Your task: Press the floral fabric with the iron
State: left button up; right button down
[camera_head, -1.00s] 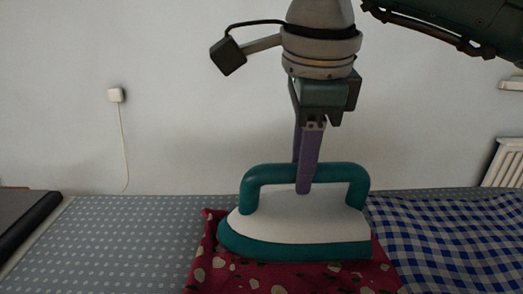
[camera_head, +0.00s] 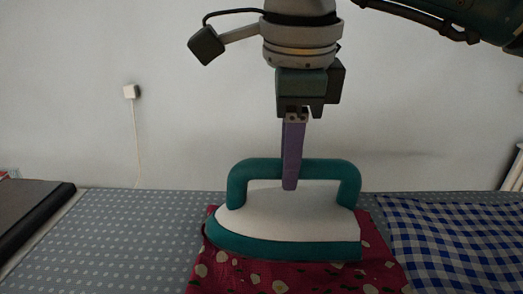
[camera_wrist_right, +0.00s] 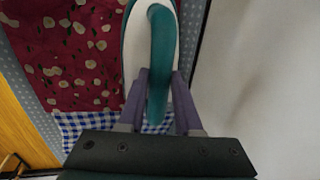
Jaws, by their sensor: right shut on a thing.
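The iron (camera_head: 290,215), white with a teal handle and teal base, sits upright over the floral fabric (camera_head: 240,272), which is dark red with pale spots. My right gripper (camera_head: 290,188) is shut on the iron's handle from above. In the right wrist view, the two purple fingers (camera_wrist_right: 160,90) lie on either side of the teal handle (camera_wrist_right: 160,50), and the floral fabric (camera_wrist_right: 65,50) spreads to the left. The iron appears to rest on the fabric; exact contact underneath is hidden. My left gripper is not in view.
A blue and white checked cloth (camera_head: 450,240) lies right of the floral fabric. The dotted grey table covering (camera_head: 120,240) is clear at left, up to a dark flat object (camera_head: 30,210). A wall with a socket and cord (camera_head: 131,92) stands behind.

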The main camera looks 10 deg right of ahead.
jog(key=shift+w+a+f+b, duration=0.1)
jog(key=shift+w+a+b, duration=0.35)
jog(key=shift+a, duration=1)
jog(key=shift+w+a+r+b, duration=0.15)
jog(key=shift+a+b, duration=0.45)
jog(key=shift+a, duration=0.8)
jog(key=shift+w+a+f+b, duration=0.15)
jog(key=shift+w+a+b, duration=0.3)
jog(key=shift+a, duration=1)
notch_tip(320, 180, up, 3)
jog(key=shift+s+f+p, duration=0.1)
jog(key=shift+f+p, duration=0.05)
jog(key=shift+p, duration=0.75)
